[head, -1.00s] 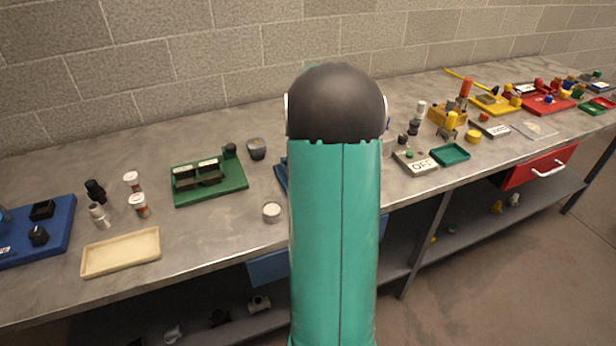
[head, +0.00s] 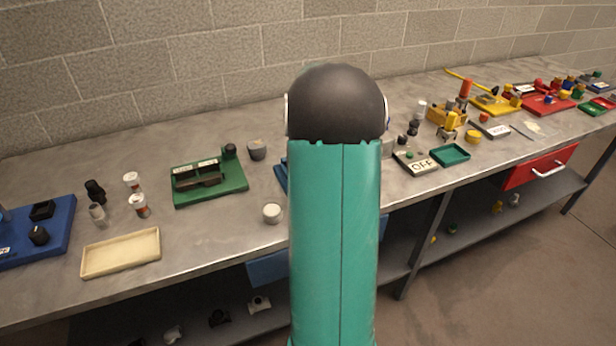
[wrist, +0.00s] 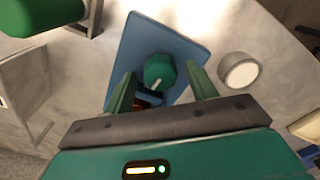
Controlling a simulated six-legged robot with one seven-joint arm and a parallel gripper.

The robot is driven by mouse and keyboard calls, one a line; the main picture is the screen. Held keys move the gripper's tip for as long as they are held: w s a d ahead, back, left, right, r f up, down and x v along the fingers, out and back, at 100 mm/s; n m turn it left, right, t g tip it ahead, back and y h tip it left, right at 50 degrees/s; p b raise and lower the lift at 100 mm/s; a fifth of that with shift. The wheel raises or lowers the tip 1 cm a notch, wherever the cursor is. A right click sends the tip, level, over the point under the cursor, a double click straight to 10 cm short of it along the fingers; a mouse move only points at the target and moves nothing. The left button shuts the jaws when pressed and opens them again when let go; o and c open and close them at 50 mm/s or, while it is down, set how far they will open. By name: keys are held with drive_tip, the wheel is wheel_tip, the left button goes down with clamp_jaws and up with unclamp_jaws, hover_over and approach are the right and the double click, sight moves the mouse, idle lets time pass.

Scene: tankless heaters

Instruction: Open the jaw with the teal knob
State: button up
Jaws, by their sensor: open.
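The teal knob (wrist: 160,72) is a faceted round knob with a light pointer line, on a blue plate (wrist: 160,35) in the wrist view. My gripper (wrist: 160,68) is open, with one green finger on each side of the knob. I cannot tell whether either finger touches it. A small reddish-brown part (wrist: 146,99) shows below the knob, partly hidden by my gripper. The jaw itself cannot be made out clearly. In the head view my own arm hides the knob and most of the blue plate; only its left edge (head: 281,176) shows.
A round white-topped thing (wrist: 238,71) stands right of the blue plate, near the bench's front edge. A green fixture (head: 209,182) stands to the left. A grey cup (head: 257,149) is behind.

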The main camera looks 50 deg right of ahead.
wheel_tip(320, 180, up, 14)
drive_tip(key=shift+f, duration=0.2)
idle(0.6)
drive_tip(key=w+a+r+t+h, duration=0.1)
drive_tip(key=a+r, duration=0.2)
drive_tip(key=a, duration=0.8)
drive_tip(key=w+a+r+t, duration=0.1)
drive_tip(key=a+r, duration=0.1)
drive_tip(key=a, duration=0.9)
drive_tip(key=s+a+f+t, duration=0.1)
drive_tip(key=s+a, duration=0.2)
drive_tip(key=a, duration=0.3)
drive_tip(key=s+a+f+m+t, duration=0.1)
drive_tip(key=s+a, duration=0.2)
drive_tip(key=a, duration=0.4)
drive_tip(key=s+a+f+t+y, duration=0.1)
drive_tip(key=s+a, duration=0.2)
drive_tip(key=a, duration=0.3)
drive_tip(key=shift+s+a+f+m+t, duration=0.15)
drive_tip(key=shift+s+m+t, duration=0.15)
drive_tip(key=shift+s+m, duration=0.1)
